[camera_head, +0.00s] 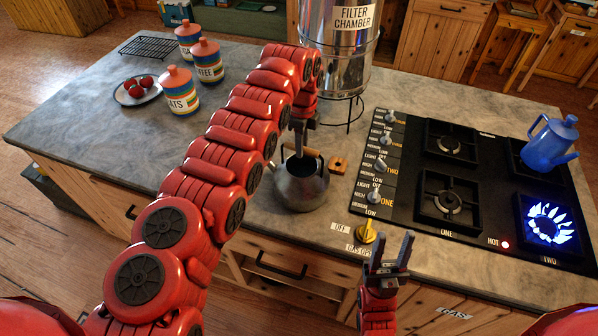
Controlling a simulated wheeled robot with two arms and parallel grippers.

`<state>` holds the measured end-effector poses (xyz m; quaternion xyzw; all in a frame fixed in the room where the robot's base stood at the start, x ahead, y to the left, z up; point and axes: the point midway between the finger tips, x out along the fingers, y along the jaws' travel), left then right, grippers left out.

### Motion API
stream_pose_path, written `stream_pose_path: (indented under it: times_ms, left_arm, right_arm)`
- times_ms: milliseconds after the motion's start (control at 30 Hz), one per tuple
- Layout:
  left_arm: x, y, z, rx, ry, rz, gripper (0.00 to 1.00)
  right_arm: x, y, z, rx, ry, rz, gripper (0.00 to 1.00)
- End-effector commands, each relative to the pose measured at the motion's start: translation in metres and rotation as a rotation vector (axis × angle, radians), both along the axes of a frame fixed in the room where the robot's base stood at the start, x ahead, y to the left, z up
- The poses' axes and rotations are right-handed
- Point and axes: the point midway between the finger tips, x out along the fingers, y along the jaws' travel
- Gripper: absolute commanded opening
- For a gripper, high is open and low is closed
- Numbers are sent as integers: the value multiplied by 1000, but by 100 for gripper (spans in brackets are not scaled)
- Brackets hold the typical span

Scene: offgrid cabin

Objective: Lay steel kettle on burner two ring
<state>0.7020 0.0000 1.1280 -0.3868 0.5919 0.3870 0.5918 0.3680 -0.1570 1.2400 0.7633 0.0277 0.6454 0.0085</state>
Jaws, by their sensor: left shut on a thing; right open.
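The steel kettle (301,190) is upright at the counter's front edge, left of the stove. My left gripper (299,150) reaches down over it and is shut on its handle, partly hiding the top. I cannot tell whether the kettle's base touches the counter. The burner two ring (548,225) is at the stove's front right, beside the label TWO, with blue flames and no pot on it. My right gripper (390,252) is open and empty in front of the stove's front edge.
A blue pot (550,144) stands on the back right burner. Stove knobs (374,195) and a yellow gas knob (365,231) lie right of the kettle. A small wooden piece (338,165) is beside the kettle. The filter chamber (340,50) stands behind. Canisters (180,90) are at left.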

Motion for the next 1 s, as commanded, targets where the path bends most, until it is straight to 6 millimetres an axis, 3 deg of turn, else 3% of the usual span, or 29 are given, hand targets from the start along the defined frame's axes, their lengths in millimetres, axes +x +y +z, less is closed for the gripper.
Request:
stream_pose_path:
  times_ms: [1000]
  left_arm:
    - [1,0,14,-1,-5,0,0]
  right_arm:
    - [0,0,-5,0,0,0,45]
